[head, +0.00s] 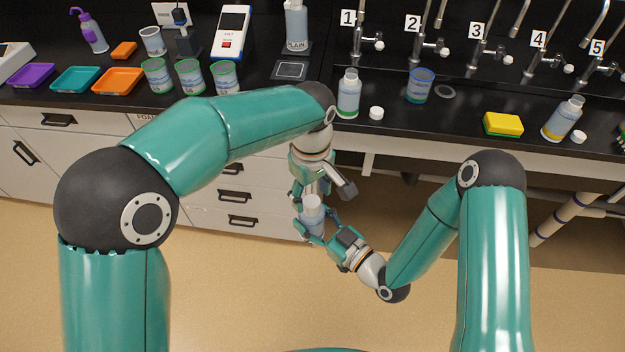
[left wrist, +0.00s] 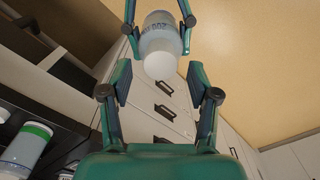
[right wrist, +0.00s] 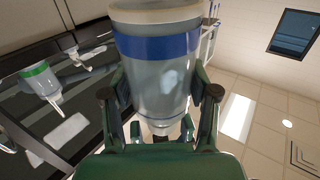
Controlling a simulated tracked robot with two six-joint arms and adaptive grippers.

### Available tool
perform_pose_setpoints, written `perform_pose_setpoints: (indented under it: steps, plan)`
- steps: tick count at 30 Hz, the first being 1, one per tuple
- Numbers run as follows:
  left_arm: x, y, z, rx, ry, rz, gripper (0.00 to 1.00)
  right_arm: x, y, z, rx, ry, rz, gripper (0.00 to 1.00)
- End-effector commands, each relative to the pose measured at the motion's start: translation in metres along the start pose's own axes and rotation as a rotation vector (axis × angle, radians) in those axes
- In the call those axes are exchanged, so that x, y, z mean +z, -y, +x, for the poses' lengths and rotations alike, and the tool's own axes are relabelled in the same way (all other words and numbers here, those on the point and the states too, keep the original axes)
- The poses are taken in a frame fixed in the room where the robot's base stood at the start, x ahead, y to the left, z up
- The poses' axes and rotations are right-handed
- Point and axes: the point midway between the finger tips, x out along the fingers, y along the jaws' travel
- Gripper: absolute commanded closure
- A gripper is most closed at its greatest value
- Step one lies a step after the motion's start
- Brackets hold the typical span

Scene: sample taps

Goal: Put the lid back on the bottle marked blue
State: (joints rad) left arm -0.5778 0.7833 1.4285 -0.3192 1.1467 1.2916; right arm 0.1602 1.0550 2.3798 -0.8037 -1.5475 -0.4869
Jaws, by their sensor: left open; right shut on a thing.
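The bottle marked blue (right wrist: 155,75) shows a blue band in the right wrist view. My right gripper (head: 315,217) is shut on this bottle and holds it upright in the air in front of the counter. In the left wrist view the bottle (left wrist: 159,38) has a white lid (left wrist: 160,65) on its top; I cannot tell how tightly it sits. My left gripper (head: 312,188) is open and points down just above the bottle. In the left wrist view the lid lies between and just beyond the open left fingertips (left wrist: 160,80), apparently untouched.
On the counter stand an open green-banded bottle (head: 348,95) with a white lid (head: 376,113) beside it, a blue-rimmed beaker (head: 420,85), a yellow sponge (head: 503,124) and a yellow-banded bottle (head: 562,120) with its lid (head: 578,137). Numbered taps line the back. Counter between beaker and sponge is clear.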

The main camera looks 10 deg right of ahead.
Motion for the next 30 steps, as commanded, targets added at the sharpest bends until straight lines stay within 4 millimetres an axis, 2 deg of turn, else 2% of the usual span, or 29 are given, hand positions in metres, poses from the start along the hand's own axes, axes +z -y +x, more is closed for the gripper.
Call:
perform_pose_setpoints:
  steps: [6, 15, 26, 30]
  plan:
    - [0.0, 0.0, 0.016, 0.0, 0.0, -0.001, 0.39, -0.001, 0.0, 0.0, 0.0, -0.002, -0.001, 1.0]
    - [0.0, 0.0, 0.018, 0.0, 0.0, 0.0, 0.39, -0.001, 0.0, 0.0, 0.0, -0.002, -0.001, 1.0]
    - [0.0, 0.0, 0.018, 0.001, 0.0, 0.0, 0.99, -0.001, 0.0, 0.0, 0.0, -0.002, -0.001, 1.0]
    - [0.0, 0.0, 0.018, 0.001, 0.0, 0.023, 1.0, -0.001, 0.0, 0.0, 0.0, -0.002, -0.001, 1.0]
